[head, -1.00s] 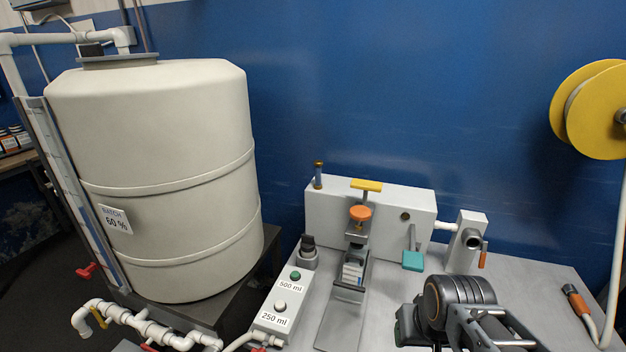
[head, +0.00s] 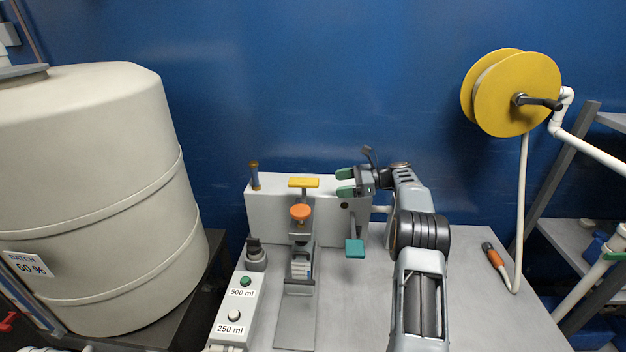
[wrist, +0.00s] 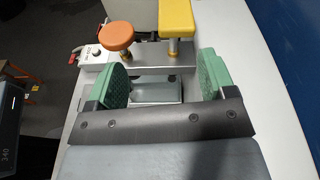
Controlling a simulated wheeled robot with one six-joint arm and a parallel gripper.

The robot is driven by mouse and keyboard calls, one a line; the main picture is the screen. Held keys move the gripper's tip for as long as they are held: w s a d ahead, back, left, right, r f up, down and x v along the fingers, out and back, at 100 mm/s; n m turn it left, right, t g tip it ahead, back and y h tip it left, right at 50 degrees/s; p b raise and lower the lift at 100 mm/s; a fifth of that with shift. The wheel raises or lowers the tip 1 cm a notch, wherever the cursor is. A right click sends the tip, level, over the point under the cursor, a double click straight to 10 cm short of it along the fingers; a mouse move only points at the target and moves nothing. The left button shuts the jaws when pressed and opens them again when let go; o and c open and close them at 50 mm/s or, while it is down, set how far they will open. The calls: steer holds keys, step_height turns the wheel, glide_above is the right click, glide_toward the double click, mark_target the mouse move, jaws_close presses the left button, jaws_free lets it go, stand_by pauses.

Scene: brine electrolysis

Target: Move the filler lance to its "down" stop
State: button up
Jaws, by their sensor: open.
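The filler machine is a light grey box (head: 268,222) on the bench. A yellow T-handle (head: 303,183) stands at its top, and an orange round knob (head: 300,212) sits in front of and below it. I cannot tell for certain which of these belongs to the lance. My gripper (head: 344,182) is open and empty, to the right of the yellow handle and apart from it, fingers pointing left. In the wrist view the orange knob (wrist: 117,36) and yellow handle (wrist: 175,17) lie beyond my green fingertips (wrist: 163,76). The lance's lower end is hidden.
A button box (head: 232,311) marked 500 ml and 250 ml stands at front left. A large tank (head: 90,200) is at left, a yellow reel (head: 515,92) at right. The bench's right side (head: 470,310) is mostly clear.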

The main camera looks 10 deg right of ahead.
steer(key=m+t+y, duration=0.1)
steer(key=m+y, duration=0.1)
glide_toward(312, 181)
steer(key=p+x, duration=0.1)
steer(key=x, duration=0.2)
steer(key=p+x, duration=0.1)
steer(key=x, duration=0.2)
steer(key=p+x, duration=0.2)
steer(key=x, duration=0.2)
steer(key=shift+f, duration=0.4)
steer(key=shift+c, duration=0.2)
